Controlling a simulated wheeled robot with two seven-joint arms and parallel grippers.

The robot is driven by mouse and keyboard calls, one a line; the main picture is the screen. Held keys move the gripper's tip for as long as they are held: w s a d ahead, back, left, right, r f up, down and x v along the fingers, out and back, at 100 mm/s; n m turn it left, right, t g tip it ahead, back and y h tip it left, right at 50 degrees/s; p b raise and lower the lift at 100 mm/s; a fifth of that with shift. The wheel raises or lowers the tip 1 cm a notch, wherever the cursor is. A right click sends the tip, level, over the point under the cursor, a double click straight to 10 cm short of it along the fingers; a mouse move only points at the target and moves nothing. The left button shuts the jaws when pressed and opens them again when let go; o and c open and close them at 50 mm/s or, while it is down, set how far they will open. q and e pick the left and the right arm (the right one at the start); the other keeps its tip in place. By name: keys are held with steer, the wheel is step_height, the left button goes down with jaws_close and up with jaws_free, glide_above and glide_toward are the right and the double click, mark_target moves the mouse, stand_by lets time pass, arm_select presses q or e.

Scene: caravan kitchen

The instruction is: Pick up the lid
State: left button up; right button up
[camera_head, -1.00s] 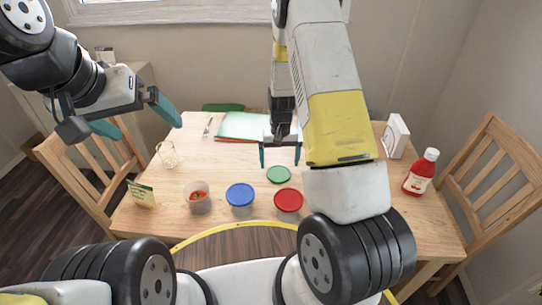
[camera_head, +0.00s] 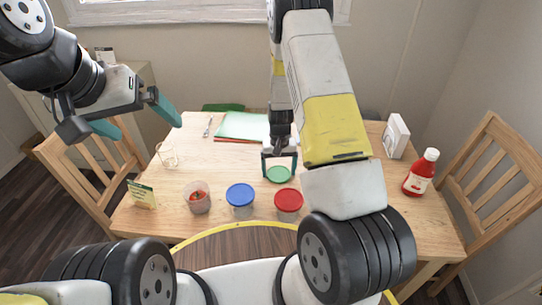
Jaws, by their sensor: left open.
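The green lid (camera_head: 279,174) lies flat on the wooden table, behind the blue-lidded and red-lidded containers. My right gripper (camera_head: 280,171) is open just above or at the lid, with one finger at its left edge and one at its right edge. I cannot tell whether the fingers touch it. My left gripper (camera_head: 140,118) is open and empty, raised over the left side of the table. An open clear container (camera_head: 197,200) with red contents stands at the left of the blue-lidded container (camera_head: 240,201). The red-lidded container (camera_head: 288,206) stands on the right.
A glass (camera_head: 167,155) and a small card packet (camera_head: 142,195) stand on the left of the table (camera_head: 220,174). A ketchup bottle (camera_head: 420,173) and white box (camera_head: 396,137) stand on the right. Wooden chairs flank both sides.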

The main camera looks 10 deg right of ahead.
steer(key=c, duration=0.8)
